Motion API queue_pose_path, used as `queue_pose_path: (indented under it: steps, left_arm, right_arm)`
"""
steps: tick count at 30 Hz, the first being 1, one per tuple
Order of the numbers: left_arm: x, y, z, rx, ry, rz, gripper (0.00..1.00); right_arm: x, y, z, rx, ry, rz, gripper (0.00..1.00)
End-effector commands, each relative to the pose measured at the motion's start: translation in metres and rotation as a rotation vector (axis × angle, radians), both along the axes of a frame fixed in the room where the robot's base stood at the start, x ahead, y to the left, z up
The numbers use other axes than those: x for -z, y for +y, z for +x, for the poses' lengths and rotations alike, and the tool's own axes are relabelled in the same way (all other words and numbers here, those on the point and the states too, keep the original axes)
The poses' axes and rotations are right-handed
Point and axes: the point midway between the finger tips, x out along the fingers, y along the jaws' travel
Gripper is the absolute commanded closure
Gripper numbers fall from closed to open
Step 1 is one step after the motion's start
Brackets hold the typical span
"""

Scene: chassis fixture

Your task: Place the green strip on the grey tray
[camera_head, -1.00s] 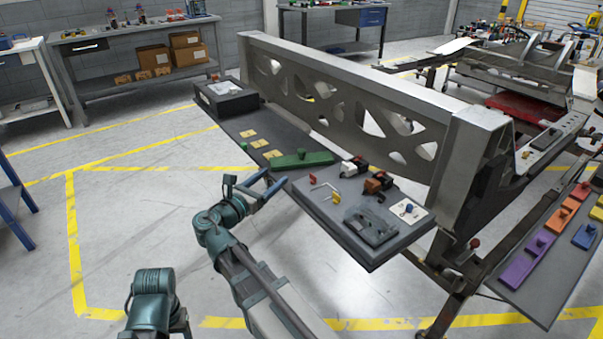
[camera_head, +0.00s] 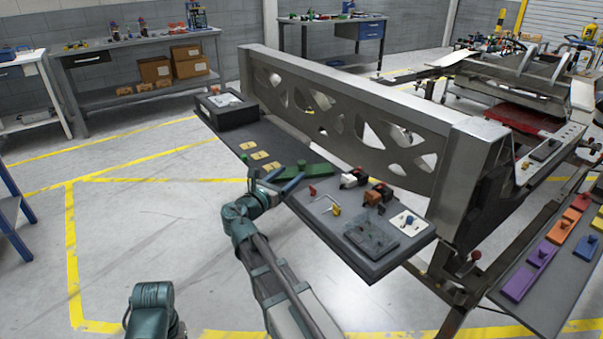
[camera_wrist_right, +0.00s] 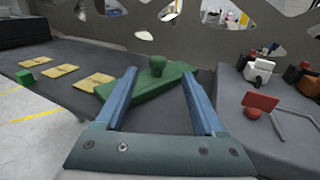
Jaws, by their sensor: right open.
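The green strip (camera_head: 312,171), with a knob on top, lies on the dark shelf in front of the big metal beam. In the right wrist view the green strip (camera_wrist_right: 150,88) lies between and just beyond my fingers, its knob standing up between the fingertips. My right gripper (camera_head: 277,174) is open around the strip's near part and hides some of it in the head view. The grey tray (camera_head: 375,266) is the raised slab just right of the strip, with small parts on it. Part of my left arm shows at the bottom; its fingers are out of sight.
Yellow plates (camera_head: 260,155) and a small green block (camera_wrist_right: 24,78) lie left of the strip. A black box (camera_head: 228,110) stands at the shelf's far end. Connectors (camera_head: 352,177), a red-headed tool and a white plate crowd the tray. The metal beam (camera_head: 350,95) rises behind.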

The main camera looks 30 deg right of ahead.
Motion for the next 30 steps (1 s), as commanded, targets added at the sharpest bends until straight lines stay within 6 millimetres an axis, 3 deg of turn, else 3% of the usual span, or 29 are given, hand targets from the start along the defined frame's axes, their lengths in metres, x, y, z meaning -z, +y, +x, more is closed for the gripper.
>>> queue_pose_path:
  steps: [5,14,21,30]
  left_arm:
    - [0.000,0.000,0.000,0.000,0.000,0.000,0.35]
    - [0.000,0.000,0.000,0.000,0.000,0.000,0.35]
    - [0.000,0.000,0.000,0.000,0.000,0.000,0.35]
    - [0.000,0.000,0.000,0.000,0.000,0.000,0.35]
  right_arm:
    - [0.000,-0.007,0.005,0.001,0.000,0.000,0.29]
    - [0.000,-0.042,0.026,0.002,0.000,0.000,0.29]
    - [0.000,-0.044,0.026,0.000,0.000,0.000,0.29]
    - [0.000,-0.044,0.026,0.000,0.000,0.000,0.82]
